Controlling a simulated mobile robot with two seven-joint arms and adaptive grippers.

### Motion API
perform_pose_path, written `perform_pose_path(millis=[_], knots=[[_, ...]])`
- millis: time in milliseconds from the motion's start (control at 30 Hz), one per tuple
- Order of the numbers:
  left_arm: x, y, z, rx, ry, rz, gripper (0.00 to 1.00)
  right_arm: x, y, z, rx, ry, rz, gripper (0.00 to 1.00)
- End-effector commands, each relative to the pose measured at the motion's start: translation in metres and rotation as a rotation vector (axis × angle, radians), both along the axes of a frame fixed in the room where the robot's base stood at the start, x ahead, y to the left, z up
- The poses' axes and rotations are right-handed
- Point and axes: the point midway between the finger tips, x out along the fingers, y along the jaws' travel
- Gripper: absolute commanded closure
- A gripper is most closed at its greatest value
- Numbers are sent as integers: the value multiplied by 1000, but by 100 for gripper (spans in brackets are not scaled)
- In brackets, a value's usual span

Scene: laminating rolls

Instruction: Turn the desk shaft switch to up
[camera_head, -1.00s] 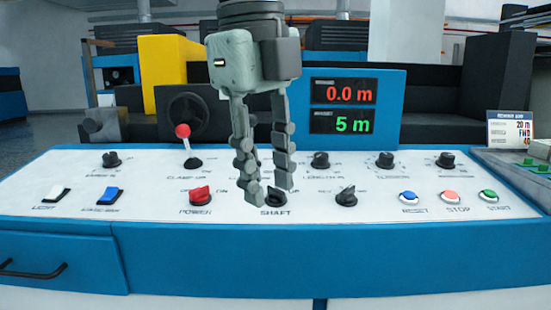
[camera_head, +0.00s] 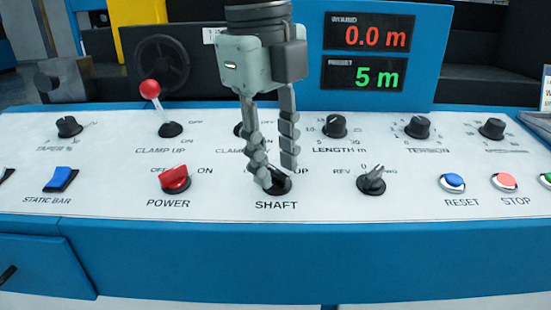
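The shaft switch (camera_head: 284,187) is a black knob on the white panel, above the printed word SHAFT. The word UP shows at its right. My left gripper (camera_head: 275,178) points down over it from above, with its two grey fingers apart. The fingers cover much of the knob, so its pointer direction is hidden. The left fingertip overlaps the knob's left part and the right finger ends just above it. I cannot tell if they touch it. My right gripper is not in view.
The red power switch (camera_head: 175,179) is to the left and the black REV/FWD selector (camera_head: 371,180) to the right. A red-balled clamp lever (camera_head: 153,95) stands behind. The reset button (camera_head: 452,183) and stop button (camera_head: 504,182) are further right. The display (camera_head: 367,52) reads 0.0 m and 5 m.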

Motion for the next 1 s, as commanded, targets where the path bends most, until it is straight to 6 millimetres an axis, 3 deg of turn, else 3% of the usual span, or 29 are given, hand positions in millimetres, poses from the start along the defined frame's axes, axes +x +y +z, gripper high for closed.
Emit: perform_pose_path(millis=[367, 633, 1000], knots=[[1, -1, -9, 0, 0, -1, 70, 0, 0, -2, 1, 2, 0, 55], [1, -1, -9, 0, 0, -1, 100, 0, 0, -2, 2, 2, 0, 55], [1, -1, -10, 8, 0, -51, 100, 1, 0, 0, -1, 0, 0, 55]])
